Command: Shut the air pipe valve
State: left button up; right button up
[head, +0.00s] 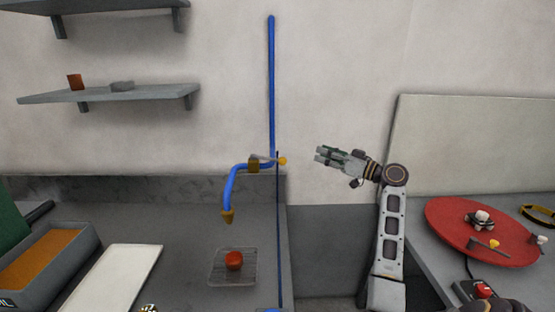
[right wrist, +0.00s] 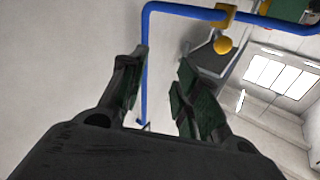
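The blue air pipe (head: 272,85) runs down the wall and bends left at a brass valve (head: 254,164), ending in a brass nozzle (head: 228,216). The valve's thin grey lever points right, with a yellow knob (head: 282,161) at its end. My right gripper (head: 318,155) is to the right of the knob, apart from it, fingers pointing left. The right wrist view shows its fingers (right wrist: 160,85) apart with nothing held; the valve (right wrist: 226,16) and yellow knob (right wrist: 223,45) are at the top there. My left gripper is not clearly seen.
Below the nozzle, a red-orange piece (head: 234,261) sits on a wire rack (head: 217,276). A grey shelf (head: 150,97) is on the wall at left. A red round board (head: 455,240) lies on the right counter. Open wall space separates the gripper from the knob.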

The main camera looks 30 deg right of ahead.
aim_at(278, 160)
pick_arm(q)
jog(key=shift+a, duration=0.75)
pick_arm(e)
jog(key=s+a+f+n+g+y, duration=0.1)
jog(key=s+a+n+g+y, duration=0.2)
jog(key=a+n, duration=0.3)
jog(key=shift+s+f+n+g+y, duration=0.2)
jog(key=shift+n+g+y, duration=0.2)
jog(key=shift+n+y, duration=0.55)
pick_arm(q)
jog(key=shift+d, duration=0.1)
pick_arm(e)
jog(key=p+x, duration=0.2)
jog(key=x, duration=0.9)
jog(key=shift+w+p, duration=0.4)
jog(key=shift+w+a+h, duration=0.35)
jog(key=shift+w+a, duration=0.25)
jog(key=shift+w, duration=0.1)
pick_arm(q)
jog(key=shift+s+d+r, duration=0.2)
jog(key=shift+d+r, duration=0.3)
jog(key=shift+d, duration=0.3)
jog(key=shift+s+d+r, duration=0.25)
jog(key=shift+d+r, duration=0.3)
jog(key=shift+d, duration=0.3)
jog(key=shift+s+d+r, duration=0.2)
jog(key=shift+d+r, duration=0.3)
jog(key=shift+d, duration=0.3)
pick_arm(e)
jog(key=shift+w+a+f, duration=0.1)
